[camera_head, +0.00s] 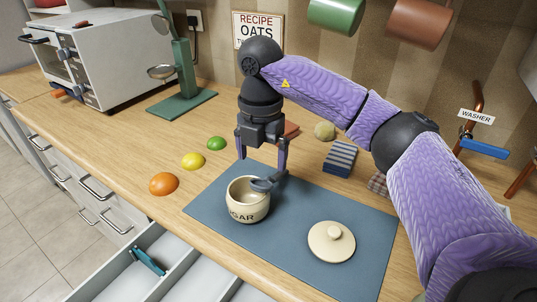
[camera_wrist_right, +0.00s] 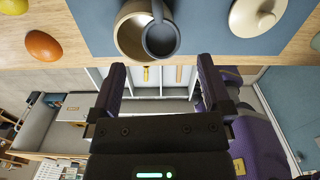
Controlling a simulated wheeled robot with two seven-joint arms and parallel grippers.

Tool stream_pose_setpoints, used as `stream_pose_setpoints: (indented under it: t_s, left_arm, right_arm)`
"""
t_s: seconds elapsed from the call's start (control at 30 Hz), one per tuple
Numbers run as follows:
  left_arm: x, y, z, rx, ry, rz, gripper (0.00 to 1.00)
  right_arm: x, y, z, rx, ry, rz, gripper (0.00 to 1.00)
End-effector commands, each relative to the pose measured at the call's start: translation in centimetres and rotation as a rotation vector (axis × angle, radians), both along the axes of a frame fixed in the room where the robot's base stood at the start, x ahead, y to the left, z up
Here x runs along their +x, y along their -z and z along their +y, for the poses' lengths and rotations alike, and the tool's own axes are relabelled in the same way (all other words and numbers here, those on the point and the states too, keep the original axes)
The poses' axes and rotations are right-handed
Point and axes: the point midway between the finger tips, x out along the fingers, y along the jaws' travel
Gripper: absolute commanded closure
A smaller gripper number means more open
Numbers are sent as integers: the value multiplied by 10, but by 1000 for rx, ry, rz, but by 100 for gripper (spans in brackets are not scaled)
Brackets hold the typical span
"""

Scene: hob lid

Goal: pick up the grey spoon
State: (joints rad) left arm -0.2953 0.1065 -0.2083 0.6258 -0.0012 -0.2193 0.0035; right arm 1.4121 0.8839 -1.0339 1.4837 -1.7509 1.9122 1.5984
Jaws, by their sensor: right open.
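The grey spoon (camera_head: 262,184) shows at the mouth of the cream sugar pot (camera_head: 247,208), its dark bowl over the right side of the opening. In the right wrist view the spoon (camera_wrist_right: 160,40) overlaps the pot (camera_wrist_right: 128,38), with its handle running up out of the picture. I cannot tell how deep it sits. My right gripper (camera_head: 262,164) points down just above and behind the pot; its fingers are apart. In the right wrist view the gripper (camera_wrist_right: 161,66) has nothing between its fingertips. My left gripper is not in view.
The pot stands on a blue mat (camera_head: 300,200) beside a cream lid (camera_head: 332,243). Orange (camera_head: 164,183), lemon (camera_head: 193,161) and lime (camera_head: 216,143) lie left. A striped blue block (camera_head: 340,160) stands behind. An open drawer (camera_head: 185,268) is in front.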

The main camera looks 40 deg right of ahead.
Motion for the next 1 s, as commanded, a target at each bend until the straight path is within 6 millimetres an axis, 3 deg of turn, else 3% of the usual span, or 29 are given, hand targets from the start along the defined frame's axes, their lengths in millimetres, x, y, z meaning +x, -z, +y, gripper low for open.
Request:
stream_pose_setpoints:
  t_s: [0.13,0.37,0.6,0.8,1.0]
  left_arm:
    - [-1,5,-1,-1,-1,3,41]
    - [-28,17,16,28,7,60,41]
    - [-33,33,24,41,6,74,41]
    - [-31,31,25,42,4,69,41]
    - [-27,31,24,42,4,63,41]
  right_arm:
    - [-1,12,-2,-9,7,6,0]
    - [-1,55,-1,-6,4,6,0]
    - [1,99,1,-6,2,6,0]
    - [1,99,2,-4,1,1,0]
    - [1,98,2,-4,1,1,40]
